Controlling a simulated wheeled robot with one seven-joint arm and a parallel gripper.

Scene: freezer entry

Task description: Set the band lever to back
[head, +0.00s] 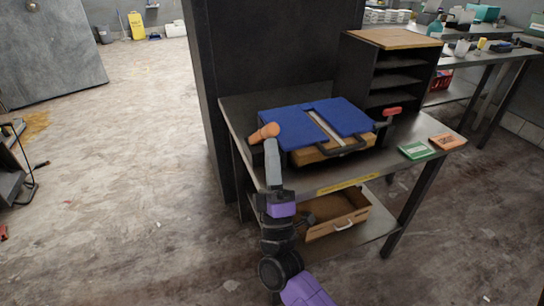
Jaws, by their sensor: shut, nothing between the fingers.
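A blue-topped machine (290,122) sits on the grey metal workbench, with a pale strip across its top and dark handles on its front. An orange grip (263,132) shows at its left side. I cannot tell from this view which of these is the band lever. My arm comes up from the bottom. My gripper (271,150) is shut and empty, at the machine's left front corner, just below the orange grip. Its fingertips are hard to make out, and contact is unclear.
Green (417,150) and orange (447,142) packets lie on the bench's right end. A dark shelf unit (400,72) stands behind. A wooden drawer-like box (338,215) rests on the lower shelf. A dark upright panel (255,50) stands behind the bench. Floor at left is mostly clear.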

